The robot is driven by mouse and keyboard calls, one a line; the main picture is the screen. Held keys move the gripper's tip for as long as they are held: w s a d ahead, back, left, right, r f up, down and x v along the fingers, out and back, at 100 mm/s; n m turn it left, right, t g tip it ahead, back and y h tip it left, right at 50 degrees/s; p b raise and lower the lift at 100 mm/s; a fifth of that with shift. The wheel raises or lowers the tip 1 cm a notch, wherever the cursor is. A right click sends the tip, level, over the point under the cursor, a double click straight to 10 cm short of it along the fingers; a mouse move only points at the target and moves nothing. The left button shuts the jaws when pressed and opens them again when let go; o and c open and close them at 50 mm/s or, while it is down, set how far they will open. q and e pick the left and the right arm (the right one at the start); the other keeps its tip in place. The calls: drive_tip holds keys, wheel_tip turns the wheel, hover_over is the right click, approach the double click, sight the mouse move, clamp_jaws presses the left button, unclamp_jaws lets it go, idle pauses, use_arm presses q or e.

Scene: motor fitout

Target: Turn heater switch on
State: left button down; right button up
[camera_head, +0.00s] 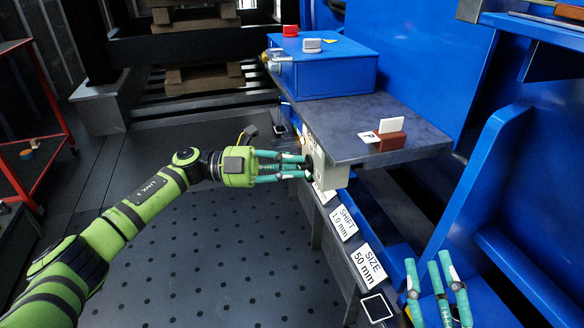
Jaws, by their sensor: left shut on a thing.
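A pale grey box (328,172) sits under the front edge of the dark shelf. My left gripper (306,167) reaches it from the left, with its teal fingers close together at the box's left face. It is shut on a small part there, which looks like the heater switch, but the fingers hide it and I cannot tell its position. My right gripper (432,268) is at the lower right, fingers pointing up and spread apart, with nothing between them.
The dark shelf (385,115) carries a red-brown holder (390,141) with a white card. A blue box (325,72) with red and grey buttons stands behind. Blue machine panels close off the right.

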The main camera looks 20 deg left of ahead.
use_arm(q)
drive_tip(key=shift+m+y, duration=0.4)
drive_tip(key=shift+m, duration=0.4)
drive_tip(key=c, duration=1.4)
unclamp_jaws()
drive_tip(key=shift+c, duration=0.2)
drive_tip(key=v, duration=1.2)
drive_tip(key=shift+w+a+r, duration=0.1)
drive_tip(key=shift+w, duration=0.05)
